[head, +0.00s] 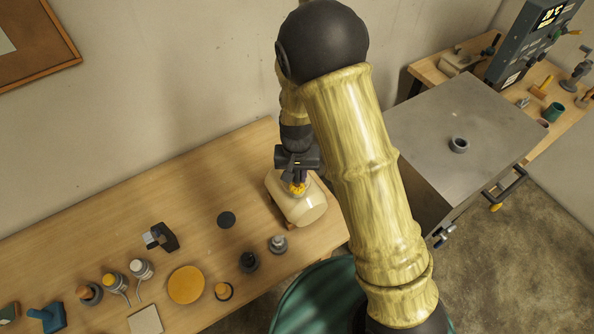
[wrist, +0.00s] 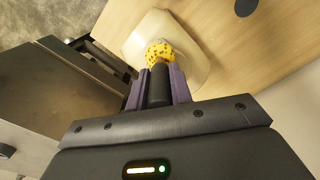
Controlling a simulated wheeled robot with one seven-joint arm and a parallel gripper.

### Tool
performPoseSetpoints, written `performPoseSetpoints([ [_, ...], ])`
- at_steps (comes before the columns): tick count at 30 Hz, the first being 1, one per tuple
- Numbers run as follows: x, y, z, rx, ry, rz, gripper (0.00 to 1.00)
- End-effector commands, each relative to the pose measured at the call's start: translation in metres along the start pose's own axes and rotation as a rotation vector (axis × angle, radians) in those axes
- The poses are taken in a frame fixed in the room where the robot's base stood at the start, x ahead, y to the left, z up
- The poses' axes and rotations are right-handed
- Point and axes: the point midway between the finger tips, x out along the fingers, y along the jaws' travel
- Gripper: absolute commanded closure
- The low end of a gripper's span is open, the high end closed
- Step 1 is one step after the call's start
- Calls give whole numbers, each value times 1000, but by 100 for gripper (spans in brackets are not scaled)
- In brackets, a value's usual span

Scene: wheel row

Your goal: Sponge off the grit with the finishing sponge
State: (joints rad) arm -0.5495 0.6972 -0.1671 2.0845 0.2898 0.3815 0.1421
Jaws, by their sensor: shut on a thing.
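The finishing sponge is a speckled yellow ball (head: 297,188) on a dark handle, and it also shows in the wrist view (wrist: 160,52). My gripper (head: 298,173) points down, and its purple fingers (wrist: 158,82) are shut on the sponge's dark handle. The sponge is over a cream cylinder (head: 309,207) lying on its side near the bench's right end. The cylinder shows in the wrist view too (wrist: 139,42). The sponge overlaps the cylinder's upper side in both views; I cannot tell whether they touch. No grit can be made out.
The wooden bench (head: 200,180) holds a dark disc (head: 226,220), a grey knob-like piece (head: 278,244), a yellow-orange disc (head: 186,284) and several small tools to the left. A grey metal cabinet (head: 440,130) stands right of the bench. The back of the bench is clear.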

Motion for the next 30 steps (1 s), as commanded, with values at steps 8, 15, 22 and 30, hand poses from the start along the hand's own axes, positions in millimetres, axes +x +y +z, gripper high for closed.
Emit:
performPoseSetpoints([
  [8,1,0,0,0,1,-1,100],
  [15,4,0,0,0,2,-1,100],
  [22,5,0,0,0,2,-1,100],
  [30,6,0,0,0,1,0,100],
])
